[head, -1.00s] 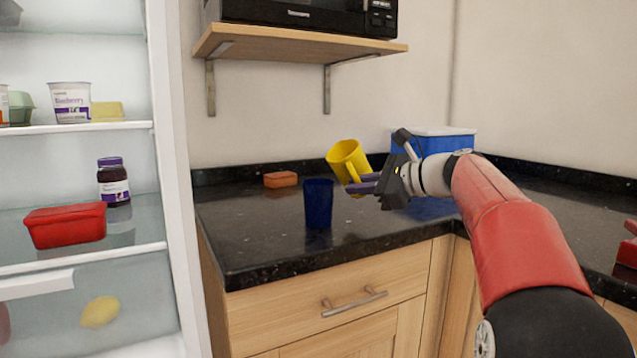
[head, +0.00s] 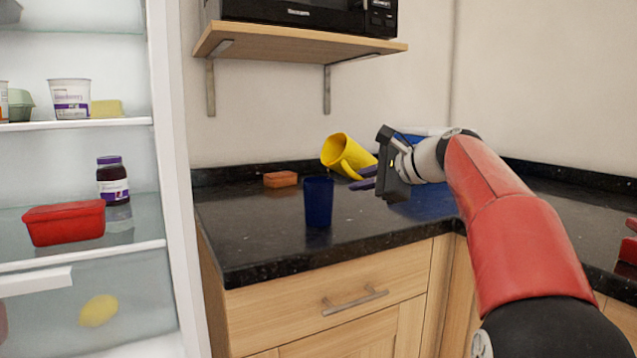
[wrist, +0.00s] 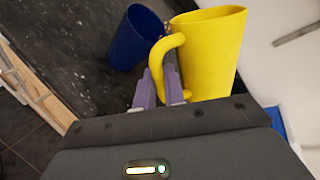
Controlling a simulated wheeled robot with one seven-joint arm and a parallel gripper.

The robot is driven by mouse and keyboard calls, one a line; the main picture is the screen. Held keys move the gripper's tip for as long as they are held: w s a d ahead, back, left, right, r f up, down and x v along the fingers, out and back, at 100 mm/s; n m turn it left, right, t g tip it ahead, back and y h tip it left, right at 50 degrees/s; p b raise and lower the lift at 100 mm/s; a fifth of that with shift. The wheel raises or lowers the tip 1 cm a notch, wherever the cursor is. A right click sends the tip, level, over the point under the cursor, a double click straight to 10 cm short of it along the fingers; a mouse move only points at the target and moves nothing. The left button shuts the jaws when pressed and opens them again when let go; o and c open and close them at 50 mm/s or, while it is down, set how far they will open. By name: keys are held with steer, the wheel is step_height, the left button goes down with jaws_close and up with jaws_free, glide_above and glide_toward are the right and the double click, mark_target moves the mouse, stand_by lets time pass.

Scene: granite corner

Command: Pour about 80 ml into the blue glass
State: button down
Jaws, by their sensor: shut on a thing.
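A yellow jug (head: 343,154) with a handle is tilted far over to the left, its mouth just above and to the right of the blue glass. It also shows in the wrist view (wrist: 212,55). My gripper (head: 364,178) is shut on its handle; the purple-grey fingers (wrist: 160,88) show at the handle in the wrist view. The blue glass (head: 318,203) stands upright on the dark counter, apart from the jug, and shows in the wrist view (wrist: 134,42). A thin brownish streak between jug and glass may be liquid. The level inside the glass cannot be seen.
An orange-brown block (head: 281,179) lies behind the glass on the black counter (head: 260,235). A blue box (head: 425,200) stands behind my gripper. A shelf (head: 300,40) with a microwave is above. The open fridge (head: 172,180) is at the left.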

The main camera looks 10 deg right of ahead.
steer(key=shift+w+d+r+n+t+h+b, duration=0.1)
steer(key=shift+d+r+n+t+h+b, duration=0.15)
steer(key=shift+r+n+h+b, duration=0.4)
stand_by(1.9)
steer(key=shift+a+n+h, duration=0.2)
steer(key=shift+n+h, duration=0.05)
steer(key=shift+n, duration=0.1)
stand_by(0.4)
steer(key=shift+d+f, duration=0.15)
steer(key=shift+d, duration=0.05)
steer(key=shift+f+m+y+p, duration=0.15)
steer(key=shift+m+y+p, duration=0.45)
steer(key=shift+m+p, duration=0.25)
steer(key=shift+a+f+m+y, duration=0.15)
steer(key=shift+f+m+y, duration=0.25)
steer(key=shift+m, duration=0.15)
steer(key=shift+a+r+m+y+p, duration=0.35)
steer(key=shift+m+y, duration=0.15)
steer(key=shift+m, duration=0.1)
